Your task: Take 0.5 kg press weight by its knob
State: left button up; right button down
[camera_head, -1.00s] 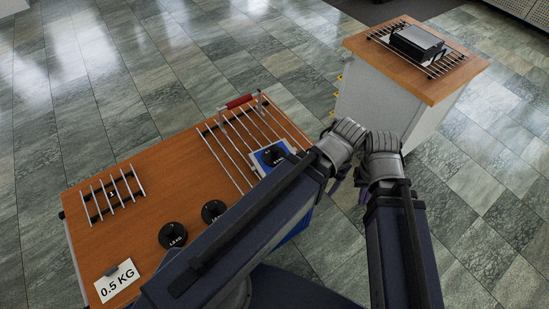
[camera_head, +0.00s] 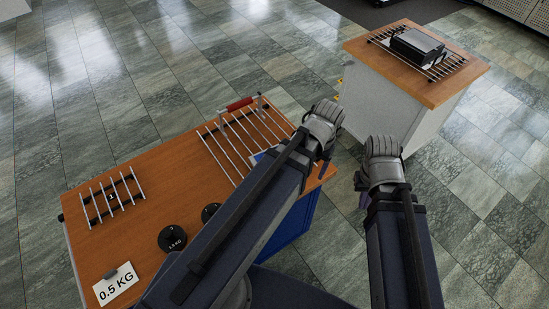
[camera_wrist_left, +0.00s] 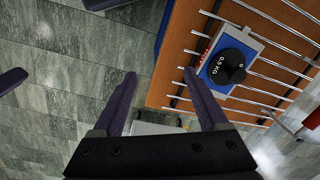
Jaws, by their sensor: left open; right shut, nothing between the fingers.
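The black 0.5 kg weight (camera_wrist_left: 229,66) with a round knob shows in the left wrist view, standing on a blue-and-white block (camera_wrist_left: 215,52) on the metal rack. In the head view my left arm hides the weight; only a blue-and-white sliver of the block (camera_head: 258,155) shows. My left gripper (camera_wrist_left: 163,100) is open and empty, with the weight beyond and to the right of its fingers, apart from them. In the head view the left gripper (camera_head: 323,168) is at the table's right edge. My right gripper (camera_head: 361,182) is shut and empty, over the floor between the tables.
A black weight (camera_head: 172,238) and a partly hidden one (camera_head: 210,211) stand on the wooden table (camera_head: 150,180). A "0.5 KG" card (camera_head: 115,286), a small rack (camera_head: 100,208) and a red handle (camera_head: 239,104) are there. A second table (camera_head: 405,85) holds a black device (camera_head: 418,46).

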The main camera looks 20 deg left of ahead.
pick_arm(q)
jog(key=w+a+n, duration=0.1)
jog(key=w+a, duration=0.1)
jog(key=a, duration=0.3)
jog(key=w+a+n, duration=0.2)
jog(key=a, duration=0.3)
jog(key=w+a+f+n, duration=0.1)
jog(key=w+a, duration=0.2)
jog(key=a, duration=0.2)
jog(key=shift+a+n+h+b, duration=0.15)
jog(key=shift+n+h+b, duration=0.15)
jog(key=shift+h+b, duration=0.1)
notch_tip(320, 180, down, 8)
jog(key=b, duration=0.8)
jog(key=shift+w, duration=0.1)
grip_shut()
